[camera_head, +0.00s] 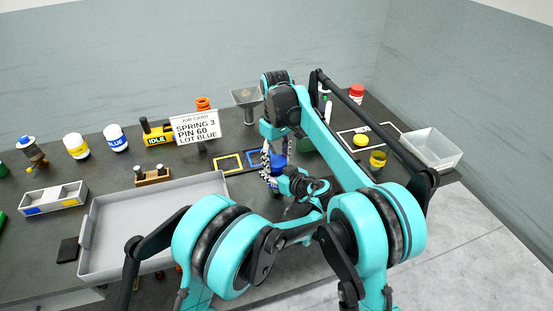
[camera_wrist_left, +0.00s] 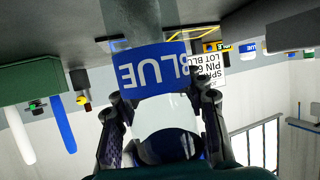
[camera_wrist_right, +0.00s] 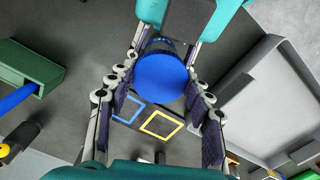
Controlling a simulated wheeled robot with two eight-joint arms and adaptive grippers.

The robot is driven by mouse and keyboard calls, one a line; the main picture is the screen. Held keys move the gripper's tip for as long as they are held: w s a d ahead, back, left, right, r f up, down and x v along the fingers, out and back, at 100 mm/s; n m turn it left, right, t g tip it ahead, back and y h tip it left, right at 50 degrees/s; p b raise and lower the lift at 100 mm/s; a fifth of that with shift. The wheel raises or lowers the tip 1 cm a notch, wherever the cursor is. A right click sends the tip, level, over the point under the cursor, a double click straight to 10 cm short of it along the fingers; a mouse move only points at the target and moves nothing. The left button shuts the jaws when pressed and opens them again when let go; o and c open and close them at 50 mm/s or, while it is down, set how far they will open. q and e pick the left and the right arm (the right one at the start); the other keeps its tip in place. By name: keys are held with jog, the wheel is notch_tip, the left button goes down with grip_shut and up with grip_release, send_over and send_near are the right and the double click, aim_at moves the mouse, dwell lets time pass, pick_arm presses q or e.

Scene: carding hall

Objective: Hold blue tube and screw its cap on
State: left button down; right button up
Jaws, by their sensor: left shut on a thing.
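The blue tube, a white bottle with a blue BLUE label (camera_wrist_left: 150,68), is between the fingers of my left gripper (camera_wrist_left: 160,105), which is shut on it. The left wrist view is upside down. In the right wrist view a round blue top, the cap (camera_wrist_right: 162,80), faces the camera; I cannot tell how firmly it sits. My right gripper (camera_wrist_right: 160,95) is above it, its fingers apart on either side with a small gap. In the head view my right gripper (camera_head: 268,163) points down at the blue top (camera_head: 279,160), with my left gripper (camera_head: 298,185) alongside.
Blue and yellow square outlines (camera_head: 228,162) lie on the dark table to the left. A large grey tray (camera_head: 84,235) is at front left. The job card (camera_head: 195,128) stands behind.

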jog(key=shift+m, duration=0.9)
jog(key=o, duration=1.4)
jog(key=shift+c, duration=0.2)
notch_tip(320, 180, up, 12)
pick_arm(q)
jog(key=c, duration=0.8)
grip_release()
jog(key=shift+o, duration=0.2)
